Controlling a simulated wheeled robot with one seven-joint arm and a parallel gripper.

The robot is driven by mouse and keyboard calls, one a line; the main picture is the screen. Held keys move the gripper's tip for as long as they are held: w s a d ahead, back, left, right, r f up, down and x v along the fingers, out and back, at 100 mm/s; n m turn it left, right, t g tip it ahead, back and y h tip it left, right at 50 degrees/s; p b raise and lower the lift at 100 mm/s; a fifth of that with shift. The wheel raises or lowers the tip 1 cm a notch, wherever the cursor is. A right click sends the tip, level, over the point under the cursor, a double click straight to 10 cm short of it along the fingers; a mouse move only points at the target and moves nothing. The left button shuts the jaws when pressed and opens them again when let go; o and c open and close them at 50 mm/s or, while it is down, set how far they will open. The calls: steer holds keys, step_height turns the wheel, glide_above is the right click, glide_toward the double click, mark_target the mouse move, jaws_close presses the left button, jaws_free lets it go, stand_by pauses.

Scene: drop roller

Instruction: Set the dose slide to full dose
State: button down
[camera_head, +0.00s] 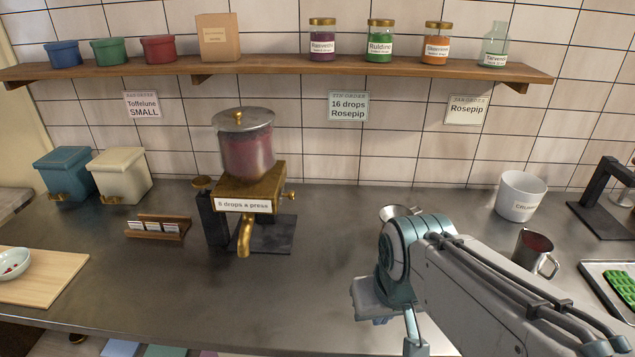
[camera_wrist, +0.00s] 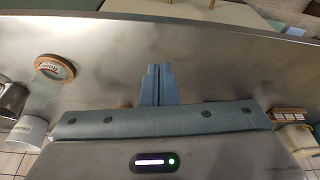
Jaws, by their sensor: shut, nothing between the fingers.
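The drop dispenser (camera_head: 247,165) stands on the counter left of centre in the head view, with a red-filled clear hopper, a brass body and a curved brass spout (camera_head: 244,238). Its front label (camera_head: 243,206) reads "6 drops a press". A small brass knob (camera_head: 291,195) sticks out on the body's right side; I cannot tell for sure whether it is the dose slide. My gripper (camera_wrist: 157,85) is shut and empty over bare counter in the wrist view. In the head view it is to the right of the dispenser and apart from it, its fingertips hidden.
A card holder (camera_head: 158,228) stands left of the dispenser. A white crock (camera_head: 521,196) and a metal mug (camera_head: 533,248) stand at the right. A sign (camera_head: 348,106) reads "16 drops Rosepip". The counter in front of the dispenser is clear.

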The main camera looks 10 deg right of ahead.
steer(key=shift+s+a, duration=0.15)
steer(key=w+d+r+n+t+h, duration=0.1)
steer(key=w+d+n+t, duration=0.35)
steer(key=w, duration=0.35)
steer(key=w+d+r+n+t+h, duration=0.1)
steer(key=w+d+n+t, duration=0.3)
steer(key=w, duration=0.5)
steer(key=a+r+n+y+p, duration=0.1)
steer(key=a+n+y, duration=1)
steer(key=n, duration=0.6)
steer(key=shift+w+a+r+y, duration=0.25)
steer(key=shift+w+r+y, duration=0.1)
steer(key=shift+y, duration=1.05)
